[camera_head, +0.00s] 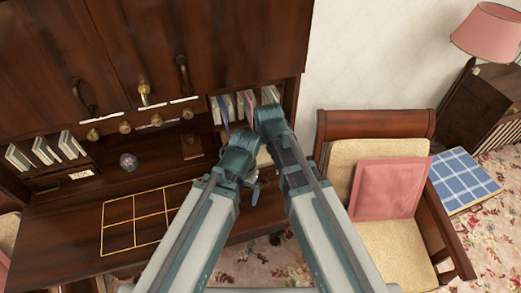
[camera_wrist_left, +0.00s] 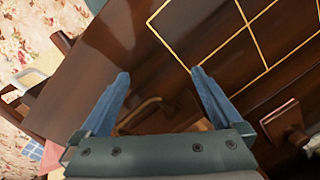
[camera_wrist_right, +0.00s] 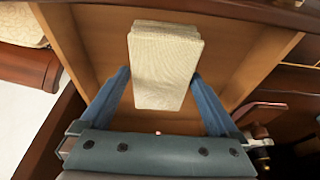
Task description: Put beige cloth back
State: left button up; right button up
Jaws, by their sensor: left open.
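The beige cloth (camera_wrist_right: 165,65) shows in the right wrist view as a thick folded block inside an open wooden compartment (camera_wrist_right: 87,42). My right gripper (camera_wrist_right: 159,72) has its blue fingers spread, one at each side of the cloth; whether they touch it is unclear. In the head view my right wrist hides its fingers. My left gripper (camera_wrist_left: 160,70) is open and empty above the dark desk top in the left wrist view. In the head view a blue fingertip of my left gripper (camera_head: 255,194) shows near the desk's right end.
The desk (camera_head: 65,235) carries a yellow-lined grid (camera_head: 135,222) and a small round object (camera_head: 128,161). Books (camera_head: 242,103) stand in its right cubby. A chair with a pink cushion (camera_head: 388,188) stands to the right. My two arms are close together.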

pick_arm(q)
jog(key=shift+r, duration=0.1)
pick_arm(e)
jog(key=shift+r, duration=0.15)
pick_arm(q)
notch_tip(320, 180, up, 12)
jog(key=p, duration=1.2)
pick_arm(e)
jog(key=v, duration=1.2)
pick_arm(q)
jog(key=shift+f, duration=0.3)
notch_tip(320, 180, down, 12)
jog(key=b, duration=1.2)
jog(key=shift+r, duration=0.2)
pick_arm(e)
jog(key=x, duration=1.2)
pick_arm(q)
jog(key=shift+r, duration=0.1)
